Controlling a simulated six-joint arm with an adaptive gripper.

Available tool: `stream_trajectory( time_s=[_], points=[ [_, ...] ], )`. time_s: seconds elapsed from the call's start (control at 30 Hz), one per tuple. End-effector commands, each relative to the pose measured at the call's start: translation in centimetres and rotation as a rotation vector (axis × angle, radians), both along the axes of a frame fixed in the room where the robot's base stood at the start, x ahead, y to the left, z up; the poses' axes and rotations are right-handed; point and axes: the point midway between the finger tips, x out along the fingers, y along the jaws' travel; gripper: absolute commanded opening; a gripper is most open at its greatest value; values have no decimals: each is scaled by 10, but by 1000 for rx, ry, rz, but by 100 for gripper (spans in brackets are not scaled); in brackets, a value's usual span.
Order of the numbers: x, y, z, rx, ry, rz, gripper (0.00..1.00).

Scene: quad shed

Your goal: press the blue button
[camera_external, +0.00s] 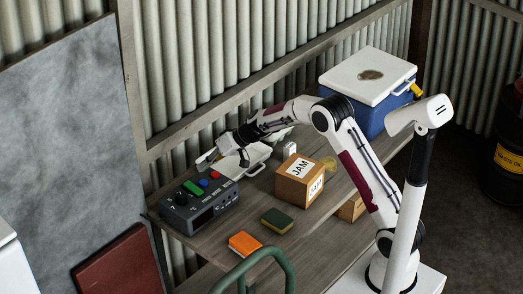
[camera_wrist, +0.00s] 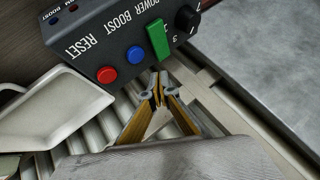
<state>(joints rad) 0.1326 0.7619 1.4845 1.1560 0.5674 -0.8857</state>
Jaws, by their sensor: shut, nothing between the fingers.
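The blue button (camera_wrist: 136,54) sits on top of a dark grey control box (camera_wrist: 120,35), between a red button (camera_wrist: 107,74) and a green switch (camera_wrist: 157,40). In the external view the blue button (camera_external: 203,183) shows as a small dot on the box (camera_external: 178,216) at the table's left end. My gripper (camera_wrist: 159,76) is shut and empty. In the wrist view its fingertips are just beside the blue button and the green switch, at the box's edge. In the external view my gripper (camera_external: 208,160) is behind the box; I cannot tell its exact height.
A white tray (camera_wrist: 62,105) lies close to the box. On the table (camera_external: 225,226) are a JAM box (camera_external: 291,186), an orange sponge (camera_external: 244,244) and a green sponge (camera_external: 277,221). A cooler (camera_external: 362,82) stands at the back right. A corrugated wall is close behind.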

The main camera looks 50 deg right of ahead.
Motion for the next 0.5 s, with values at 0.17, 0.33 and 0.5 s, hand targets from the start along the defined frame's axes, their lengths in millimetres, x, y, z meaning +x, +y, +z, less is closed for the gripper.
stream_trajectory(
  time_s=[0.17,0.33,0.5],
  points=[
    [0,0,12,0,-1,1,0],
    [0,0,22,0,-1,-1,0],
    [0,0,26,1,0,-1,0]
  ],
)
